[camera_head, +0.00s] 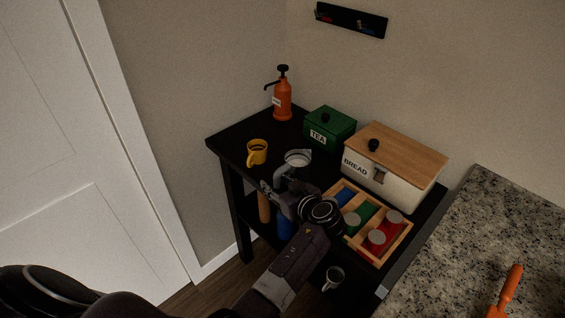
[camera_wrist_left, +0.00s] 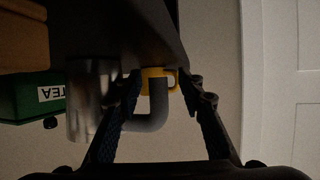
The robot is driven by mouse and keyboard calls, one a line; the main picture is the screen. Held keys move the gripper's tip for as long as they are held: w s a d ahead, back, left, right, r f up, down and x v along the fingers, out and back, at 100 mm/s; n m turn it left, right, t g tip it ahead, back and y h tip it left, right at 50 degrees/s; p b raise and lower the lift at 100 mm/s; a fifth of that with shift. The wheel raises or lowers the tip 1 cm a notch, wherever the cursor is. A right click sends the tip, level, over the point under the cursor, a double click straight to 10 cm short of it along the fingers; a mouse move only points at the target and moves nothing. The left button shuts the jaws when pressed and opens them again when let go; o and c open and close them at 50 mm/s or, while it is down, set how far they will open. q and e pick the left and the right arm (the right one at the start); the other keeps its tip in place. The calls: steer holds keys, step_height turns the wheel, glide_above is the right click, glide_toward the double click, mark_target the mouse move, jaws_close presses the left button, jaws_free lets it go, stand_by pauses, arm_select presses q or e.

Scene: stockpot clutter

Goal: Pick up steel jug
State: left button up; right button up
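The steel jug (camera_head: 298,157) stands on the dark table, its handle side toward my left gripper (camera_head: 284,190). In the left wrist view, which is upside down, the jug's metal body (camera_wrist_left: 90,110) is at left and its grey curved handle (camera_wrist_left: 157,108) shows between the two spread fingers of my left gripper (camera_wrist_left: 167,90). The gripper is open. I cannot tell whether a finger touches the handle. Part of the jug's lower side is hidden by the gripper in the head view. My right gripper is not in view.
A yellow mug (camera_head: 257,151) stands left of the jug. Behind are an orange pump bottle (camera_head: 282,99), a green tea box (camera_head: 330,127) and a bread box (camera_head: 392,178). A wooden tray (camera_head: 398,245) with jars is close at right. A granite counter (camera_head: 490,230) stands further right.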

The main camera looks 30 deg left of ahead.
arm_select(q)
steer(key=shift+w+a, duration=0.1)
steer(key=shift+s+d+r, duration=0.2)
steer(key=shift+d, duration=0.2)
steer(key=shift+c, duration=2.1)
steer(key=shift+w+a+f, duration=0.1)
steer(key=shift+a, duration=0.05)
steer(key=c, duration=0.5)
jaws_close()
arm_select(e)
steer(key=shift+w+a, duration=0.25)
